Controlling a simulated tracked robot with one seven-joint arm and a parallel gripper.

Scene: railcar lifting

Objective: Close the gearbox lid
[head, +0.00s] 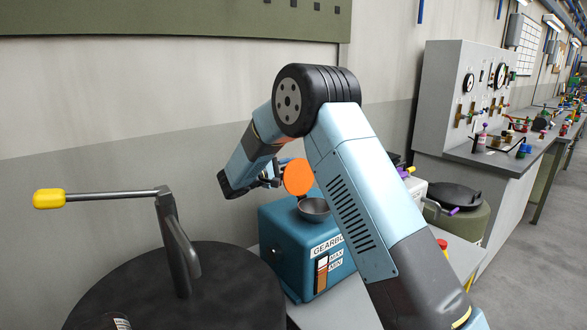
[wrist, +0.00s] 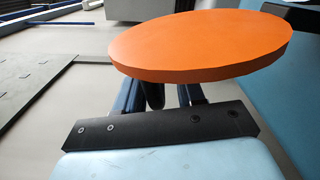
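The gearbox (head: 285,236) is a teal box with a GEARBOX label and a MAX/MIN sight gauge on its front. A round grey bowl-like opening (head: 314,210) sits on its top. The orange round lid (head: 297,177) stands raised and tilted above the opening, so the gearbox is open. In the wrist view the lid (wrist: 200,45) fills the upper middle, close to the camera. My gripper (head: 274,182) is just left of the lid in the head view. The lid hides the fingertips in the wrist view, and I cannot tell whether they touch it.
A dark drum (head: 215,295) with a yellow-handled lever (head: 100,196) stands at the front left. A grey gauge panel (head: 470,95) and a workbench with valves are at the right. A green drum with a black lid (head: 457,195) stands behind my arm. The wall is behind.

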